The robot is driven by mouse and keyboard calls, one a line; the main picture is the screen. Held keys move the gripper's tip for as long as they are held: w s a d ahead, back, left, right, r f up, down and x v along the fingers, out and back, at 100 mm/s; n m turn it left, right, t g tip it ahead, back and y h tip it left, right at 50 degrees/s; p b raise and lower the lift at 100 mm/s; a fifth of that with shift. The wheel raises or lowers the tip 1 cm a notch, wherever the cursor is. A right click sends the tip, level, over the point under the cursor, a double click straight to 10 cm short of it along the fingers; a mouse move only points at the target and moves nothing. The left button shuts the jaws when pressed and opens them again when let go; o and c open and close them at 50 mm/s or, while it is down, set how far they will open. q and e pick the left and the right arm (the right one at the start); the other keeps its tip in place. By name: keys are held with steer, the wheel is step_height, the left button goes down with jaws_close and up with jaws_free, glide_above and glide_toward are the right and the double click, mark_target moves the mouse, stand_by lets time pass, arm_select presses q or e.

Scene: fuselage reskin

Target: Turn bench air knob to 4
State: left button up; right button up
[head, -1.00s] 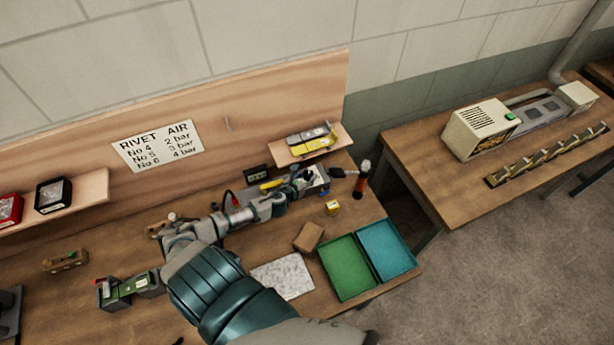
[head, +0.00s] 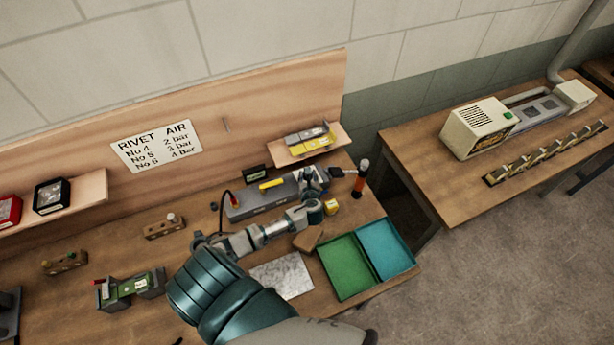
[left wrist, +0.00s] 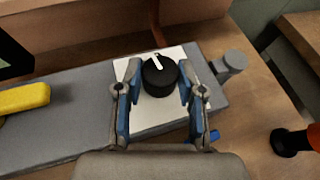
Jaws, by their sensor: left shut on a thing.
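The black air knob (left wrist: 160,88) sits on a white plate (left wrist: 133,118) on the grey bench unit (left wrist: 65,125). Its white pointer points up and slightly left in the left wrist view. My left gripper (left wrist: 160,73) has one finger on each side of the knob and is shut on it. In the head view my left gripper (head: 313,182) is at the right end of the grey unit (head: 262,205) and hides the knob. Scale marks around the knob cannot be read. My right gripper is not in view.
A wall sign (head: 156,145) lists rivet numbers and air pressures. A yellow item (head: 271,184) lies on the unit, with a small display (head: 255,172) behind it. An orange-and-black bottle (head: 361,180) stands to the right. Green (head: 345,268) and teal (head: 386,250) trays lie in front.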

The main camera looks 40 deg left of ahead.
arm_select(q)
steer(key=n+g+y, duration=0.2)
steer(key=n, duration=0.1)
steer(key=shift+w+d+g, duration=0.2)
steer(key=shift+g, duration=0.1)
steer(key=n+g+y, duration=0.1)
steer(key=n+g, duration=0.1)
steer(key=shift+w+d+n+g, duration=0.1)
steer(key=shift+w+n+g, duration=0.05)
steer(key=shift+n+g, duration=0.25)
steer(key=n+g+y+b, duration=0.1)
steer(key=n+g, duration=0.1)
steer(key=g, duration=0.1)
steer(key=shift+w+n, duration=0.15)
steer(key=shift+n, duration=0.25)
steer(key=shift+n+g+b, duration=0.45)
steer(key=shift+n+g, duration=0.25)
steer(key=shift+g, duration=0.2)
steer(key=shift+w, duration=0.1)
steer(key=o, duration=1.1)
steer(key=shift+o, duration=0.2)
